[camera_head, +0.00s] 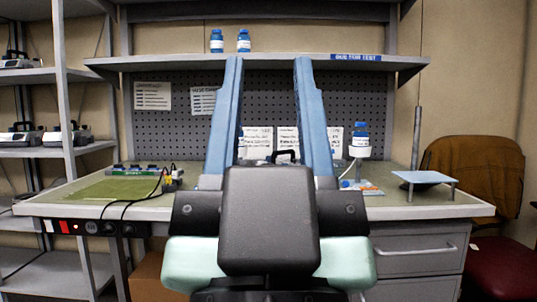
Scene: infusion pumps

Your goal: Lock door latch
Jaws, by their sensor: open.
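My gripper (268,62) fills the middle of the head view. Its two long blue fingers point up and away over the workbench, wide apart with nothing between the tips. A black handle (286,155) shows between the fingers, just above the dark gripper body. The device under it is mostly hidden behind my gripper. I cannot make out a door or a latch, so their state cannot be told.
The workbench (405,212) has a green mat (115,190) and cables at left. At right are a blue-capped bottle (360,139) on a stand and a small raised plate (425,177). A shelf (290,62) overhangs the bench. A chair stands right.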

